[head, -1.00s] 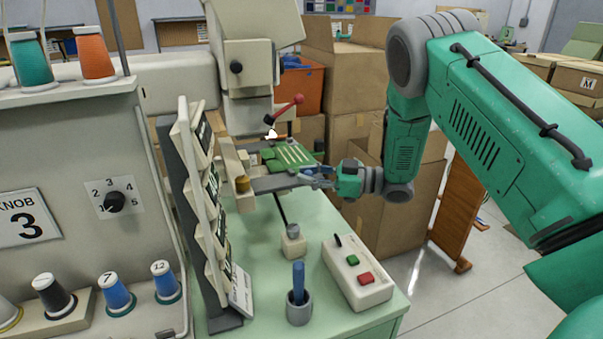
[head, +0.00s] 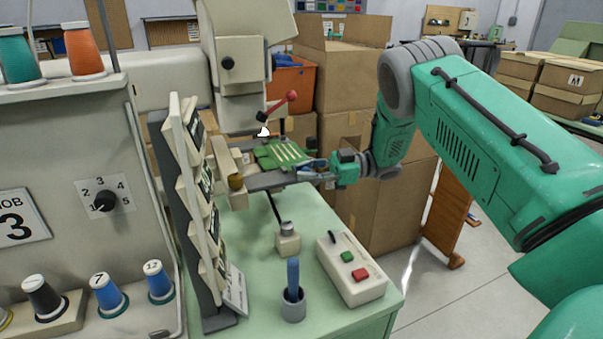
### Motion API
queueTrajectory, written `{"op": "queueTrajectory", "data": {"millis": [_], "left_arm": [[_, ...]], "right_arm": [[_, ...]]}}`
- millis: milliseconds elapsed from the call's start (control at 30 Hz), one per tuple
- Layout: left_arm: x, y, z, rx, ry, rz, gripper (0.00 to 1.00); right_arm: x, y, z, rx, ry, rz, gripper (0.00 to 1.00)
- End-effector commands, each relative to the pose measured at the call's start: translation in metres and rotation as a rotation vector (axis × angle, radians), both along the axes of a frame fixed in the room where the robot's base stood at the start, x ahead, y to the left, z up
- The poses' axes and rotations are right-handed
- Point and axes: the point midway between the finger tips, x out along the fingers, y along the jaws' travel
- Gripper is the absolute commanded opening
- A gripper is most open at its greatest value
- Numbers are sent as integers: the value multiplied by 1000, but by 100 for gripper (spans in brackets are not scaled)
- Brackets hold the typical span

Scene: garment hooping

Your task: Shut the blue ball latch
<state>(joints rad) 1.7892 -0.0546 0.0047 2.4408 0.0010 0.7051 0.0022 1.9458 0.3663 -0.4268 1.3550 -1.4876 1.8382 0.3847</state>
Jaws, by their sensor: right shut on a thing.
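My right gripper (head: 318,172) reaches in from the right at the right end of the grey hoop arm, beside the green garment piece (head: 283,154). It is shut on a small blue part at that end, which I take to be the blue ball latch (head: 316,163). The fingers hide most of it, and its exact position is too small to tell. The green piece with pale stripes lies flat under the machine head. My left gripper is not in view.
The embroidery machine (head: 234,60) stands over the hoop, with a red-ball lever (head: 291,96) just behind. A button box (head: 351,270) and a cup with a blue tool (head: 293,308) stand on the green table.

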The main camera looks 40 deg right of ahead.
Motion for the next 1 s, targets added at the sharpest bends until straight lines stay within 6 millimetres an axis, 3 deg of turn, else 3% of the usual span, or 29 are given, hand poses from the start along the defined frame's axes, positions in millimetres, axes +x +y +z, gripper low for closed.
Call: {"op": "queueTrajectory", "data": {"millis": [133,233,667,767,1000], "left_arm": [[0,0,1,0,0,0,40],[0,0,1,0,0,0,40],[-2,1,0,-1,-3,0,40],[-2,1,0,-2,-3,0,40],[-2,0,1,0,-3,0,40]], "right_arm": [[1,-4,6,4,-13,-7,0],[1,-4,5,3,-12,-8,40],[-1,-8,2,-1,-4,-6,41],[-7,-21,1,0,-3,-7,41],[-28,-72,-1,3,-5,-8,41]]}}
